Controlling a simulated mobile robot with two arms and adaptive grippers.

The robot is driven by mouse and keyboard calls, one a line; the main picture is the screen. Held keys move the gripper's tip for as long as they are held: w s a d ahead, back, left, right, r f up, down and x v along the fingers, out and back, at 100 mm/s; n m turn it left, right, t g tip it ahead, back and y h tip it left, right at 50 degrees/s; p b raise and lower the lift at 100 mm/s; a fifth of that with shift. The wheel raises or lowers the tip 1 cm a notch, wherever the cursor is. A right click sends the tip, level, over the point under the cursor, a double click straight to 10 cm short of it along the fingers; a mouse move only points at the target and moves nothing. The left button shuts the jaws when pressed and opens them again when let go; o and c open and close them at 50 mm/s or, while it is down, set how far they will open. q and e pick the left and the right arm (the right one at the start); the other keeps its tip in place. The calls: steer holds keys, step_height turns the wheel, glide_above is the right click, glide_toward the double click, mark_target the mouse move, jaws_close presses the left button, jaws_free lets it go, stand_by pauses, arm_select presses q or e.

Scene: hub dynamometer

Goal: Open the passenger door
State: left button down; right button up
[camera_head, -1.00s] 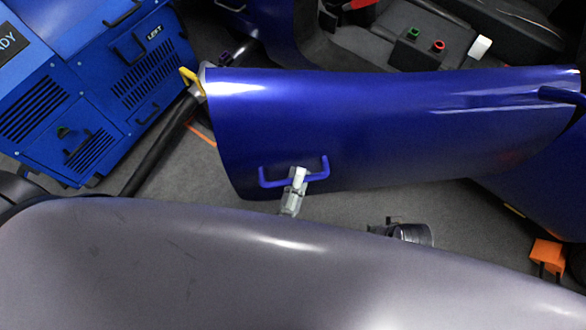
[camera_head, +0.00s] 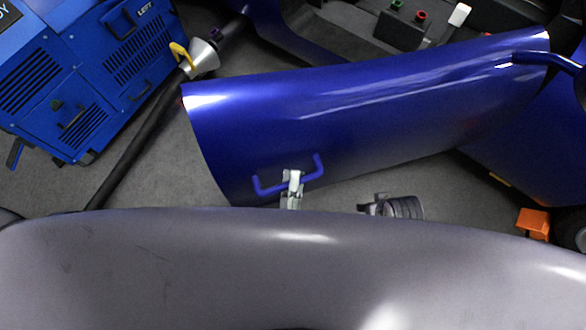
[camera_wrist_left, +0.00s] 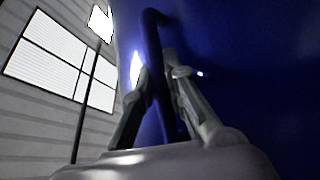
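The passenger door (camera_head: 370,120) is the glossy blue panel across the middle of the head view. It stands ajar, with a gap between its left end and the car body. Its blue bar handle (camera_head: 314,172) is on the side facing me. My left gripper (camera_head: 292,178) is on the handle, its fingers closed around the bar. In the left wrist view the dark handle (camera_wrist_left: 152,45) runs between the fingers of my left gripper (camera_wrist_left: 158,75). My right gripper (camera_head: 392,206) is low, right of the handle and apart from the door; its fingers are not clear.
A blue cabinet (camera_head: 75,90) stands at the upper left. A black pipe (camera_head: 130,150) with a silver cone (camera_head: 203,57) and yellow handle (camera_head: 180,54) runs by the door's left end. An orange block (camera_head: 533,223) lies at the right. Grey floor shows between.

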arm_select(q)
steer(key=c, duration=1.6)
jaws_free()
arm_select(e)
steer(key=shift+f, duration=0.1)
